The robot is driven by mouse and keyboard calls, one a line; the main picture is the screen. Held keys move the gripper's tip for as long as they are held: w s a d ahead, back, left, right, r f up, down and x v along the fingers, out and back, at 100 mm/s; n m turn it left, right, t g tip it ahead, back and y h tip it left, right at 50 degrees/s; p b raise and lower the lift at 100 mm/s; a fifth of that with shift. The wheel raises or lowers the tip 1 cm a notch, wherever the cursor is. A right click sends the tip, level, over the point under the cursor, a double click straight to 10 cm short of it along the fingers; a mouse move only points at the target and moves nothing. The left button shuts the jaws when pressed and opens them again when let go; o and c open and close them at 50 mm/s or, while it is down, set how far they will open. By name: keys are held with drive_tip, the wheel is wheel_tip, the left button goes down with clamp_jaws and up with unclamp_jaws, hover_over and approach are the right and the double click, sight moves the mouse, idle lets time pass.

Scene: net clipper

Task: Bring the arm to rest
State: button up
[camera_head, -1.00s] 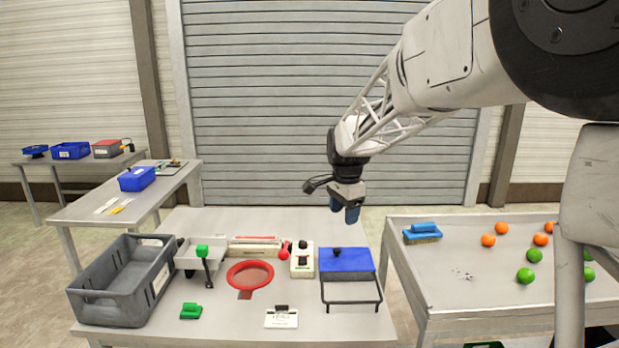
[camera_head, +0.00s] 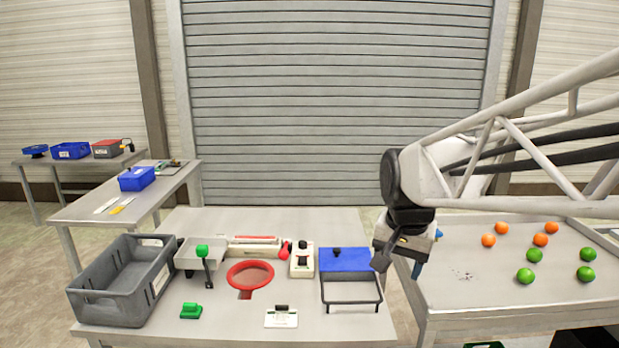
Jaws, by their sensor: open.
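My gripper (camera_head: 416,269) hangs at the end of my white arm (camera_head: 500,160), right of centre, over the gap between the middle table (camera_head: 240,332) and the right table (camera_head: 470,298). Its fingers point down and little of them shows. It is open and I see nothing held in it. The blue sponge-like block (camera_head: 438,234) on the right table is mostly hidden behind the gripper.
Oranges (camera_head: 489,240) and green fruits (camera_head: 525,276) lie on the right table. Side tables stand at left.

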drive_tip(key=s+d+f+n, duration=0.1)
drive_tip(key=s+f+n, duration=0.1)
drive_tip(key=s, duration=0.6)
drive_tip(key=s+d+f+n, duration=0.1)
drive_tip(key=s+f+n, duration=0.1)
drive_tip(key=s, duration=0.7)
drive_tip(key=shift+s+d+f+n+t, duration=0.2)
drive_tip(key=shift+f+n+t, duration=0.15)
drive_tip(key=shift+f, duration=0.4)
